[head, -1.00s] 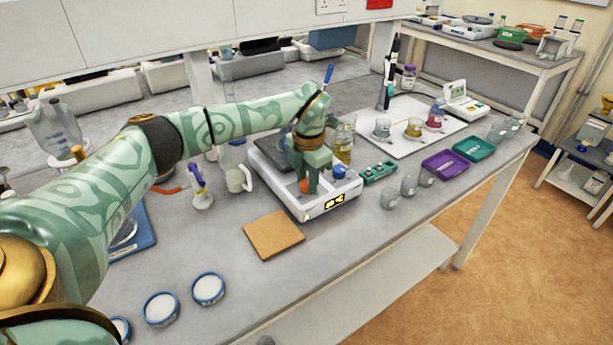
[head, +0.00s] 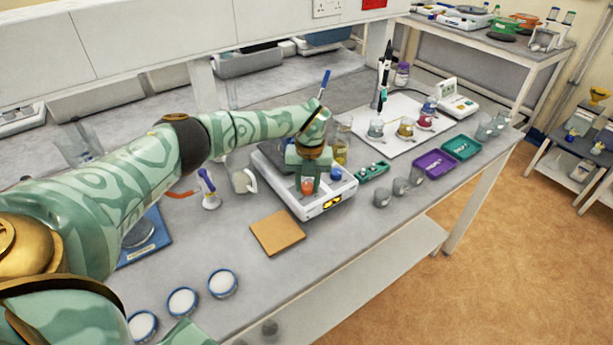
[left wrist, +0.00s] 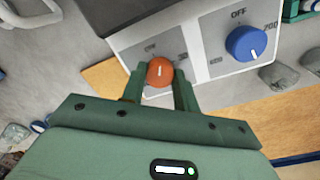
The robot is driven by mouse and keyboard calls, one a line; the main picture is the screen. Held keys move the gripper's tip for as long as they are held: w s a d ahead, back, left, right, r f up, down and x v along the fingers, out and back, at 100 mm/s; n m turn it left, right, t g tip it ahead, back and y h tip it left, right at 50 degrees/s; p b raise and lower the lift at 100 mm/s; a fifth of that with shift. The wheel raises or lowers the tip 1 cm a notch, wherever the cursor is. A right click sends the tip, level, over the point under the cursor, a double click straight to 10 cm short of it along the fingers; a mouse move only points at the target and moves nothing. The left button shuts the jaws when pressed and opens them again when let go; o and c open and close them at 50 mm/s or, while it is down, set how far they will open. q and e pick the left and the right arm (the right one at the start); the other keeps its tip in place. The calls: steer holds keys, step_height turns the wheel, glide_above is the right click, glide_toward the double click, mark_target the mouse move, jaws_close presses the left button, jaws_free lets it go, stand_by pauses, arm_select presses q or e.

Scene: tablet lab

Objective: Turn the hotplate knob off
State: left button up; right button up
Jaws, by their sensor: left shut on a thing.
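The hotplate (head: 327,207) is a white box on the bench, with a dark plate mostly behind my arm. Its front panel carries an orange knob (head: 307,184) on the left and a blue knob (head: 336,173) on the right. In the left wrist view the orange knob (left wrist: 159,72) sits between the fingers of my left gripper (left wrist: 160,78), which is shut on it. The blue knob (left wrist: 246,43) has a white pointer aimed lower right, away from the OFF mark above it. The label above the orange knob is too small to read. My right gripper is not in view.
A cork mat (head: 277,233) lies in front of the hotplate. A beaker of yellow liquid (head: 341,152) stands close behind it, and a green rack (head: 373,171) and small glass beakers are to its right. A white mug (head: 243,180) stands to its left.

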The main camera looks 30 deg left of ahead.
mark_target(310, 184)
arm_select(q)
steer(key=n+p, duration=0.2)
steer(key=n, duration=0.2)
steer(key=shift+r+n, duration=0.1)
steer(key=shift+n, duration=0.2)
steer(key=shift+p, duration=0.3)
steer(key=o, duration=1)
steer(key=r, duration=0.5)
steer(key=r+p, duration=0.1)
steer(key=r, duration=1)
steer(key=shift+w+d+r+p, duration=0.1)
steer(key=shift+w+d+p, duration=0.05)
steer(key=shift+w+p, duration=0.2)
